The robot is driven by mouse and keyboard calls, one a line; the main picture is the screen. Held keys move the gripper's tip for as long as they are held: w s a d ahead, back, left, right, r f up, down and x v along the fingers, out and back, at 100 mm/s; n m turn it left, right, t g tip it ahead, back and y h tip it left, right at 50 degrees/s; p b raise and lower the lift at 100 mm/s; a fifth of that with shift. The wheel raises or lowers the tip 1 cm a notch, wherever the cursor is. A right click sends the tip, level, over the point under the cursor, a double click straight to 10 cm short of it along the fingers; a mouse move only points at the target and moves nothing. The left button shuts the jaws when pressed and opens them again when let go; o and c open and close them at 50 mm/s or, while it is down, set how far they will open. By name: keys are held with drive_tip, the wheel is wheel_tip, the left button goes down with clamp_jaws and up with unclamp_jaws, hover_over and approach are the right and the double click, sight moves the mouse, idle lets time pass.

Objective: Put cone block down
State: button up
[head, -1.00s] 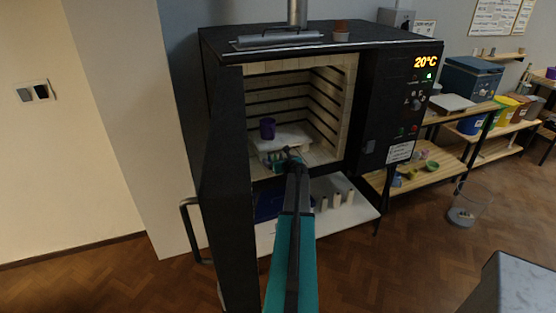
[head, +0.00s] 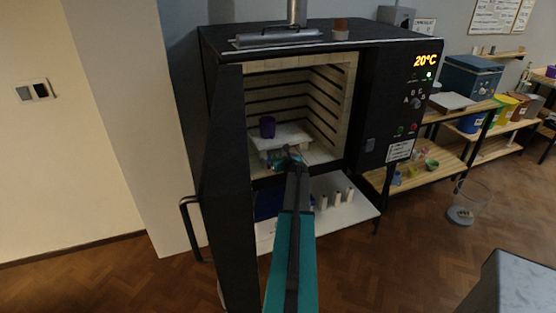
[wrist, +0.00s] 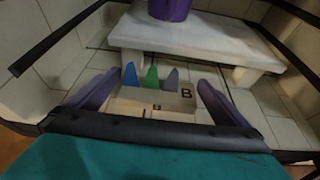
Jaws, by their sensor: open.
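The cone block (wrist: 158,98) is a pale block marked B, with a blue, a green and a grey cone standing in it. It sits upright on the kiln floor, in front of the white kiln shelf (wrist: 190,38). My gripper (wrist: 157,82) is open, with one purple-grey finger on each side of the block and gaps showing. In the head view my gripper (head: 287,155) reaches through the kiln opening and largely hides the block. A purple cup (head: 267,127) stands on the shelf; its lower part shows in the wrist view (wrist: 170,8).
The kiln (head: 280,45) has its door (head: 226,180) swung open at the left, close to my arm. Its brick walls flank the gripper. Several pale posts stand on the white board (head: 350,211) below.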

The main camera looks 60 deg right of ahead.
drive_tip(key=b+v, duration=0.2)
drive_tip(key=v, duration=0.9)
drive_tip(key=shift+s+a+r, duration=0.15)
drive_tip(key=shift+s, duration=0.15)
idle(0.9)
